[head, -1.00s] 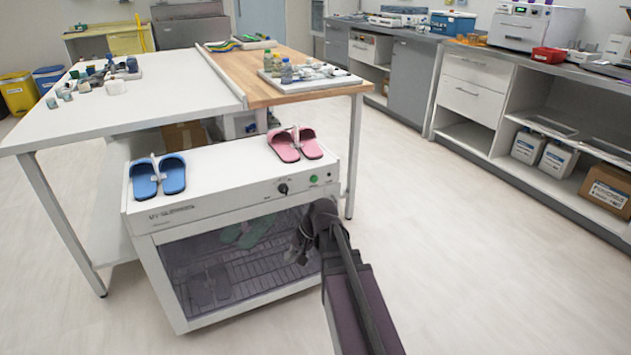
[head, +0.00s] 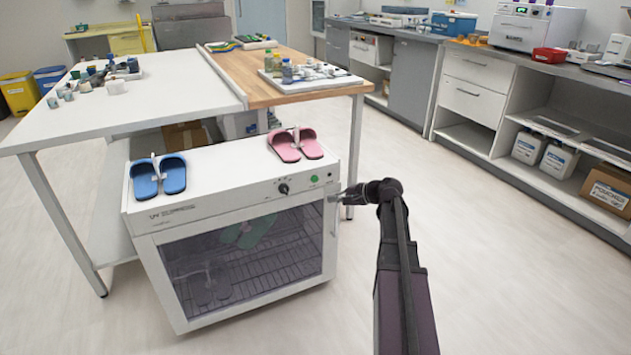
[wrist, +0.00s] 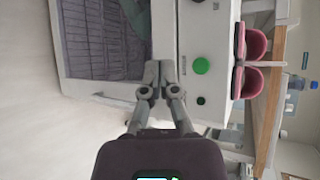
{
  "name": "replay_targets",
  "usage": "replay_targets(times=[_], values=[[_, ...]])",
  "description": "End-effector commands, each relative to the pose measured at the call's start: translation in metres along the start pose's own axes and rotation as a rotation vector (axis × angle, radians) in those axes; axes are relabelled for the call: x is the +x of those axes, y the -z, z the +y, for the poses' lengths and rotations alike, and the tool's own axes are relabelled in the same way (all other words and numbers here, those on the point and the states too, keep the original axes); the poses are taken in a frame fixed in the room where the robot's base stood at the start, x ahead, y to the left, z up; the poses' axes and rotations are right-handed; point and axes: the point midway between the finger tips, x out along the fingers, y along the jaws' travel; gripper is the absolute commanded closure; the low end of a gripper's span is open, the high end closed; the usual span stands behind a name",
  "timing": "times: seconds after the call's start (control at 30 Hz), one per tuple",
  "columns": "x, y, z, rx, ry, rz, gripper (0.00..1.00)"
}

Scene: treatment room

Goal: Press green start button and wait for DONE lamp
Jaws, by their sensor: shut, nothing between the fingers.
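The green button (head: 314,178) is on the upper right front panel of the white UV cabinet (head: 160,237). It also shows in the wrist view (wrist: 201,65), just right of my fingertips. A small dark round part (head: 330,175) sits beside the button, and also shows in the wrist view (wrist: 200,101); I cannot tell whether it is the lamp. A black knob (head: 283,188) is left of the button. My gripper (head: 344,195) is shut and empty, at the cabinet's right front edge near the door handle, below and right of the button. Contact with the cabinet is unclear.
Blue slippers (head: 158,177) and pink slippers (head: 295,145) lie on the cabinet top. The cabinet door is shut, with slippers on racks behind its glass. A table (head: 130,110) stands behind. Open floor lies to the right, before a long counter (head: 470,65).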

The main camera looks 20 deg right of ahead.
Motion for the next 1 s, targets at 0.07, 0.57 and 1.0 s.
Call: replay_targets(times=[0.07, 0.57, 1.0], values=[[0.0, 0.0, 0.0, -0.001, -0.001, 0.0, 1.0], [0.011, 0.009, -0.008, -0.002, -0.002, 0.0, 1.0], [0.042, 0.033, -0.031, -0.002, -0.002, 0.001, 1.0]])
